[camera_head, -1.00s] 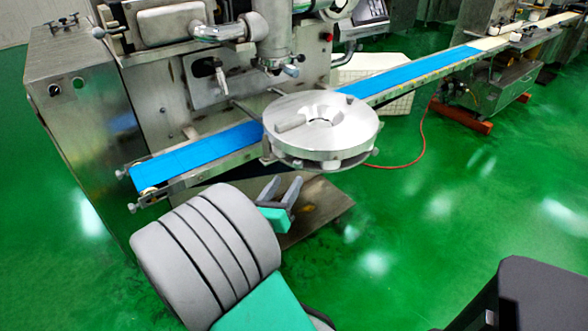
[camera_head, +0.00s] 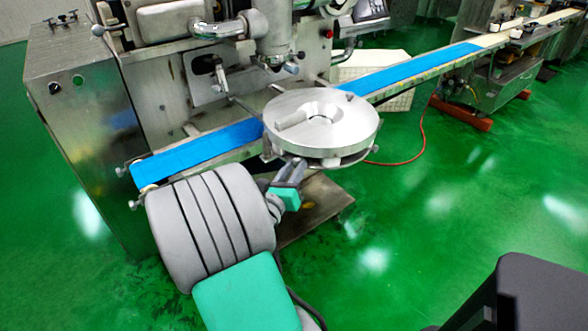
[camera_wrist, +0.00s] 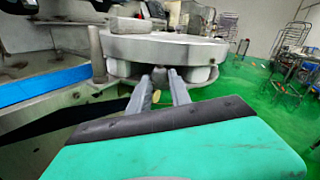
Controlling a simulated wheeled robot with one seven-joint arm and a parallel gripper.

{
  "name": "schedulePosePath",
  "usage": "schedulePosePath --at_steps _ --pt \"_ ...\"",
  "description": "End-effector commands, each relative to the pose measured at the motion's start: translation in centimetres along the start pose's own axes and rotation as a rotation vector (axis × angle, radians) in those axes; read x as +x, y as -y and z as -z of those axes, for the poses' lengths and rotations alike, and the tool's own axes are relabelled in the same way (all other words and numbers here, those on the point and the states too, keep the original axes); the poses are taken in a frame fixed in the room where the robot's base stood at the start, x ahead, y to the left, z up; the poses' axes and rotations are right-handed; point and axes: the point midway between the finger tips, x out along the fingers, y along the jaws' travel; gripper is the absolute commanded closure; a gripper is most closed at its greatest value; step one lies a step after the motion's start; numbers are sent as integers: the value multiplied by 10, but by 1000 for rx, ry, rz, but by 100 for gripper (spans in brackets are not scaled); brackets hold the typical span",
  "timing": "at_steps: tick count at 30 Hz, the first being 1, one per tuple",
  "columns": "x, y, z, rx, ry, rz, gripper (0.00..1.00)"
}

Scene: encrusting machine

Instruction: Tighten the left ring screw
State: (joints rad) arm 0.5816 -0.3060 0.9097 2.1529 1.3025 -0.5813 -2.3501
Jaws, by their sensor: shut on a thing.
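The round metal ring (camera_head: 345,128) sits over the conveyor, with a hollow in its top. It also shows in the wrist view (camera_wrist: 185,48), with pale round blocks under it. My gripper (camera_head: 293,163) reaches up to the near lower edge of the ring. In the wrist view my gripper (camera_wrist: 160,73) has its two fingers close together just under the rim. It is shut on the left ring screw, which the fingertips and the ring's edge mostly hide. I cannot make out the screw's head or how far in it sits.
The blue conveyor belt (camera_head: 200,151) runs on both sides of the ring. The steel machine body (camera_head: 75,130) stands at left. A pale crate (camera_head: 385,75) stands behind the belt, and a red cable (camera_head: 421,135) lies on the floor. Open green floor lies to the right.

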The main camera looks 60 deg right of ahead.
Motion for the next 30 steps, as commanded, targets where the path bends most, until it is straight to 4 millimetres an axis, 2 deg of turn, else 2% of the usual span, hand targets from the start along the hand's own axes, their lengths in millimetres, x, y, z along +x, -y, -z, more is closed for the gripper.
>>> schedulePosePath --at_steps 1,7,20,30 --pt "0 0 0 0 0 0 83" --pt "0 0 0 0 0 0 100" --pt "0 0 0 13 0 0 100" --pt "0 -1 0 167 -2 -1 100"
